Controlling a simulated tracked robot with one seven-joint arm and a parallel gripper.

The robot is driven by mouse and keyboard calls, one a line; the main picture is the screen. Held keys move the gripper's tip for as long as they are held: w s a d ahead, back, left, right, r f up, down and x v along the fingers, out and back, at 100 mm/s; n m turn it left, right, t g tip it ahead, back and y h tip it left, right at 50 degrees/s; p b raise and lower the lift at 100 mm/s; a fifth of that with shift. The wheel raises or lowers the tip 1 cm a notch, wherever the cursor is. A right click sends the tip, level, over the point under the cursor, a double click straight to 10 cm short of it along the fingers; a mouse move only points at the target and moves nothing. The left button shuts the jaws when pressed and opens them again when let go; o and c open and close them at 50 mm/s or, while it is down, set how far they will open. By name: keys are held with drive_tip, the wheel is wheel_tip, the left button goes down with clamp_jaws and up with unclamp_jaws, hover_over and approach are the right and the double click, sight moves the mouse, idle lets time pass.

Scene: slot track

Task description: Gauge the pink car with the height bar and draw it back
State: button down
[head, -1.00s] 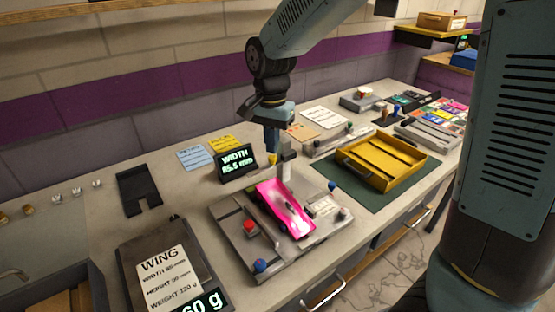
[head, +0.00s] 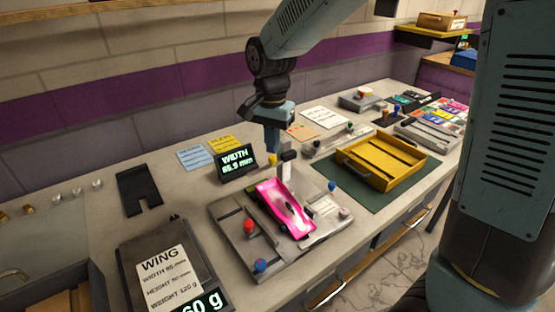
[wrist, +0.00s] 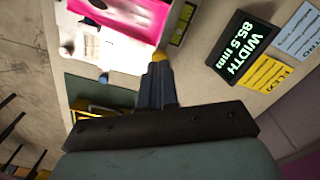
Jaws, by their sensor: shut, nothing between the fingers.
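The pink car (head: 270,190) lies on the grey gauge plate (head: 232,225) in the head view. Part of it shows at the top of the wrist view (wrist: 125,10). An upright grey post with a dark top (head: 288,156), apparently the height bar, stands at the car's far end. My gripper (head: 272,151) is shut and empty, pointing down just left of the post. A yellow knob (wrist: 160,55) is right at its fingertips in the wrist view; I cannot tell whether they touch.
A red knob (head: 249,226) and a blue knob (head: 260,265) stand on the plate's near left. A scale with a WING card (head: 165,278) is at the front left. A yellow tray (head: 378,160) on a green mat is to the right.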

sight(272, 157)
drive_tip(key=shift+f, duration=2.6)
idle(1.9)
idle(0.8)
drive_tip(key=shift+r, duration=4)
